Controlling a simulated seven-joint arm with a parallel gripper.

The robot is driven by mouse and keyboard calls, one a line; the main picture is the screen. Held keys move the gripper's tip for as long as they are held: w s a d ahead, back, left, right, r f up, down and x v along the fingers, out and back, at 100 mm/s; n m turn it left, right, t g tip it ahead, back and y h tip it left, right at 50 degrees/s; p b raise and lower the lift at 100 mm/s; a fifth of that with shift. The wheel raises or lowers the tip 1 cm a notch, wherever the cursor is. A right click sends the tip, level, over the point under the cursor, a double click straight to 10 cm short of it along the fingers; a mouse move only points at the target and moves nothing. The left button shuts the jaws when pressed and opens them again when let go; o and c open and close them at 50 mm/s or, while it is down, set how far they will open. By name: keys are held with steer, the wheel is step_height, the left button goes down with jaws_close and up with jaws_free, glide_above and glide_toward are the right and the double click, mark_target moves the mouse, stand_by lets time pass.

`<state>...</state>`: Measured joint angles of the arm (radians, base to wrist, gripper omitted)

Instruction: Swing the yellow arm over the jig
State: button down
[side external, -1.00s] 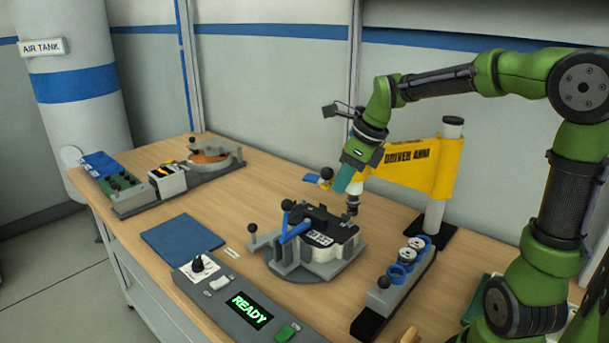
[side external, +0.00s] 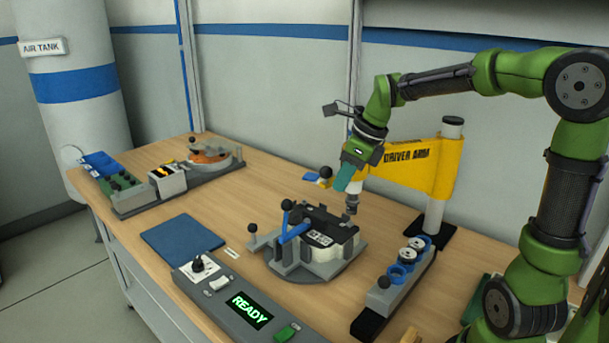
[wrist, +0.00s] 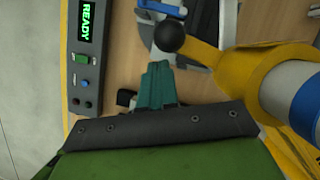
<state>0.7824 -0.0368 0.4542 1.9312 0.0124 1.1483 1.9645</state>
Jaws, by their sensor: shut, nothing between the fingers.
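The yellow arm (side external: 440,168), lettered DRIVER ARM, reaches left from a grey post (side external: 434,205). Its outer end is partly hidden behind my gripper, and its driver tip (side external: 352,203) hangs near the jig's back right edge. A black ball knob (side external: 326,172) sits at its outer end. In the wrist view, the yellow arm (wrist: 240,68) and knob (wrist: 173,38) show beside my teal fingers. My gripper (wrist: 157,66) is shut and empty, close to the knob; I cannot tell whether they touch. The jig (side external: 290,262) holds a black and white unit (side external: 325,232) behind a blue lever (side external: 295,231).
A control box (side external: 207,287) with a READY display stands in front of the jig. A rack (side external: 380,305) with blue-ringed parts stands right of it. A blue mat (side external: 183,241) lies left.

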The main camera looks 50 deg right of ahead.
steer(key=s+r, duration=0.6)
steer(key=r, duration=0.3)
steer(key=s+a+f+n+t, duration=0.1)
steer(key=s+a+f+n, duration=0.3)
steer(key=n, duration=0.9)
steer(key=s+a+f+n+t, duration=0.2)
steer(key=a+n, duration=0.4)
steer(key=n, duration=0.8)
step_height(320, 180, down, 2)
steer(key=shift+s+a+f+n, duration=0.15)
steer(key=shift+s+n, duration=0.15)
steer(key=shift+s, duration=0.55)
